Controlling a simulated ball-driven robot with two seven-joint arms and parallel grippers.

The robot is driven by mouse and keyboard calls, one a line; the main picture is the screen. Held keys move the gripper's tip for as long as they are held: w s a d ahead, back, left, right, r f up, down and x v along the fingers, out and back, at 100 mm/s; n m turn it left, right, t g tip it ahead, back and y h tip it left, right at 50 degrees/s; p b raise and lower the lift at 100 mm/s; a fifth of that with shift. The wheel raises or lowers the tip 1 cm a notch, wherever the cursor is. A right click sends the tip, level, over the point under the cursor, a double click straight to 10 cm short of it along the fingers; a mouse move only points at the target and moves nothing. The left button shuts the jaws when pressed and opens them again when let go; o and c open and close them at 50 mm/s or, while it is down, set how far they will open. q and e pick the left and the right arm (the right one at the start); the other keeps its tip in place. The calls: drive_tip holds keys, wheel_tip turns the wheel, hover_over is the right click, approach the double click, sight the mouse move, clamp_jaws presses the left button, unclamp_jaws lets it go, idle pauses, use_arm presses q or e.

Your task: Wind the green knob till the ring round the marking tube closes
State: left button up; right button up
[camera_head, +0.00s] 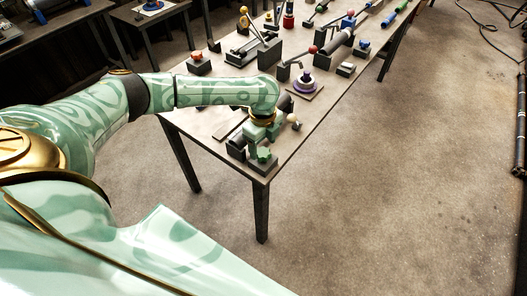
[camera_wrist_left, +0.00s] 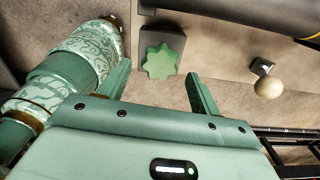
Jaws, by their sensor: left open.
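The green knob (camera_wrist_left: 160,61), lobed like a star, sits on a dark grey block in the left wrist view, beyond and between my left fingertips. In the head view the knob (camera_head: 264,155) is at the near corner of the table. My left gripper (camera_wrist_left: 160,85) is open and empty, its fingers apart, with the knob not gripped. In the head view the gripper (camera_head: 258,132) is just behind the knob, partly hidden by its own wrist. A dark cylinder (camera_wrist_left: 255,14), perhaps the marking tube, crosses the top right of the wrist view. I cannot make out the ring or its gap.
A cream ball handle (camera_wrist_left: 268,87) stands right of the gripper. A purple round part (camera_head: 305,84) and a red-knobbed lever (camera_head: 313,50) are farther along the table (camera_head: 205,118). Open floor (camera_head: 390,190) lies to the right.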

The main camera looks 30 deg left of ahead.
sight(263, 154)
use_arm(q)
drive_tip(key=shift+f, duration=1.35)
